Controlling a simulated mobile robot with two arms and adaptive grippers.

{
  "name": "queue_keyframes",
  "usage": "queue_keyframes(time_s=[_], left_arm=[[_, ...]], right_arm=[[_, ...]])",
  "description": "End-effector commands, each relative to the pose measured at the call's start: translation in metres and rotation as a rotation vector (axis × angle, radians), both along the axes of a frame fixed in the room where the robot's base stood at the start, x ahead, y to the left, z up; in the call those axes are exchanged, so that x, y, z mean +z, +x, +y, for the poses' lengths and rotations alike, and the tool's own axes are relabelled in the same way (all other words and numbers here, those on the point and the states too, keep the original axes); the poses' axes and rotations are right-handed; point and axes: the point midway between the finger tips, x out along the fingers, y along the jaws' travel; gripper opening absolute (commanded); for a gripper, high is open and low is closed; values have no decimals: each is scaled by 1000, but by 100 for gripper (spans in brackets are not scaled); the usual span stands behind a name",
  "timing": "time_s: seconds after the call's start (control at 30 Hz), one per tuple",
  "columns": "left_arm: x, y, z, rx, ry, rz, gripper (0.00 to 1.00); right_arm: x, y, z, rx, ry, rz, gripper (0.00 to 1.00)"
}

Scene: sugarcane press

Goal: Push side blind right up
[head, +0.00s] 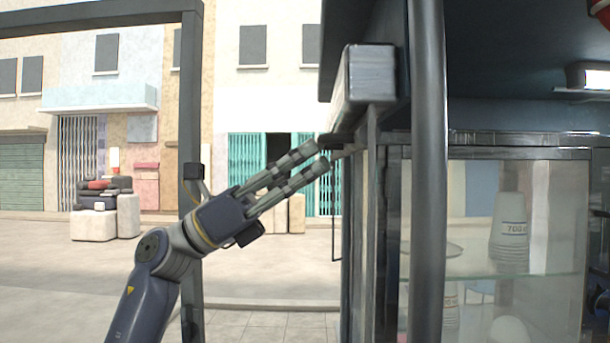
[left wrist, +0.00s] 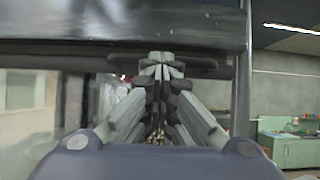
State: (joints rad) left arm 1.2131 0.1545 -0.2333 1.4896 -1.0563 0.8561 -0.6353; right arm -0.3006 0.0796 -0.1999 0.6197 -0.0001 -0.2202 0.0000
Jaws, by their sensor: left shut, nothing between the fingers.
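The side blind appears to be the grey metal-edged housing (head: 370,75) at the top of the stall's side in the head view. A dark handle-like bar (head: 338,141) sticks out below it. My left gripper (head: 317,157) is shut and empty, pointing up and right, with its fingertips at or just beside this bar; whether they touch is unclear. In the left wrist view, the fingertips (left wrist: 161,66) are together under a dark panel (left wrist: 120,22), close to a dark horizontal bar (left wrist: 90,62). My right gripper is not in view.
A dark vertical post (head: 428,170) stands in front of a glass display case (head: 560,210) holding stacked cups (head: 510,228). Another dark frame post (head: 189,100) stands behind my left arm. Open pavement lies beyond, with dark bags on pale blocks (head: 95,222).

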Motion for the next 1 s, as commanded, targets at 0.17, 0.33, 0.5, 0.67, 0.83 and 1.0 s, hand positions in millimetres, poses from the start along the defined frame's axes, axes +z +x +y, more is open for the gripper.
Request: queue_keyframes(time_s=[0.17, 0.33, 0.5, 0.67, 0.83, 1.0], left_arm=[[0, -1, -1, -3, 1, -3, 0], [-7, -2, 0, -3, 2, -2, 0], [-29, -2, 7, -1, 1, -2, 0], [-51, -1, 21, 3, -2, 2, 0], [-72, -1, 57, 3, -3, 2, 0], [-87, -2, 82, 2, -2, 1, 0]], right_arm=[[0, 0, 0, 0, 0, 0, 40], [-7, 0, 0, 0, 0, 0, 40], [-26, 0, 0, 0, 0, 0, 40], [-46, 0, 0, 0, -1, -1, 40], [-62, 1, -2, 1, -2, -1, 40], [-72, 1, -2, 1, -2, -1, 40]])
